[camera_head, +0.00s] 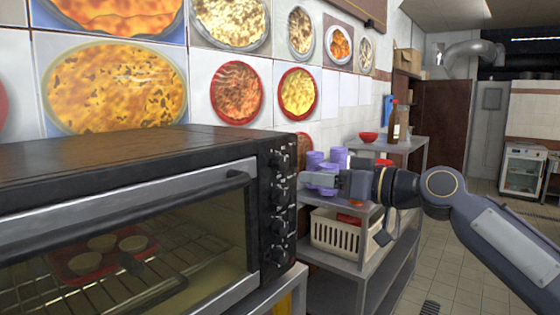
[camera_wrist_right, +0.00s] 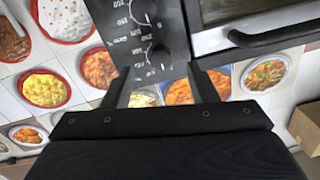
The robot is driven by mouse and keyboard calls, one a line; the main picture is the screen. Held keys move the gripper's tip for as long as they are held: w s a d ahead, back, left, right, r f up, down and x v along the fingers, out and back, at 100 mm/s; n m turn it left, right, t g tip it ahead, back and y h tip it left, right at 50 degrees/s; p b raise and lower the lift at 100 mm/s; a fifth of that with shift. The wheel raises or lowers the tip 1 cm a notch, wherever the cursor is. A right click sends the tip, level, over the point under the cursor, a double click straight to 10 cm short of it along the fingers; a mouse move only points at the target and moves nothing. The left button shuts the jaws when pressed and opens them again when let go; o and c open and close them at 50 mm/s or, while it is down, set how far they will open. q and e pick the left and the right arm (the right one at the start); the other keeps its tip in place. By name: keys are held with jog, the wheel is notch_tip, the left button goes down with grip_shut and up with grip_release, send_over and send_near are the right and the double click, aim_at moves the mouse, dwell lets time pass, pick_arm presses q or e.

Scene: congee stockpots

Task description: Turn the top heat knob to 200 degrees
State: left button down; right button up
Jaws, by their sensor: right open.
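The black oven (camera_head: 130,160) has a dark control panel on its right side with several knobs in a column. The top heat knob (camera_head: 277,160) is the highest; in the right wrist view, which looks turned over, it appears to be the lower knob (camera_wrist_right: 158,57). My right gripper (camera_head: 305,180) is just right of the panel, around the level of the upper two knobs. In the wrist view its two fingers (camera_wrist_right: 158,75) are open and empty, with the knob between and beyond the tips; contact is not visible. The exact dial setting is too small to read. My left gripper is out of view.
The oven door (camera_head: 130,235) is shut, with a red tray of small cups visible through the glass. A metal shelf (camera_head: 375,210) with purple bowls and a cream basket (camera_head: 337,235) stands right of the oven, behind my right arm. Tiled floor lies clear at right.

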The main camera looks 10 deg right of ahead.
aim_at(285, 164)
jog(key=w+a+p, duration=0.1)
jog(key=w+a+r+p, duration=0.1)
jog(key=w+p, duration=0.1)
jog(key=w+a+p, duration=0.1)
jog(key=w, duration=0.1)
jog(key=shift+a+r, duration=0.35)
jog(key=shift+a, duration=0.05)
jog(key=shift+w+a+f+t+p, duration=0.2)
jog(key=shift+w+a+t+p, duration=0.1)
jog(key=shift+w+a+p, duration=0.05)
jog(key=c, duration=1)
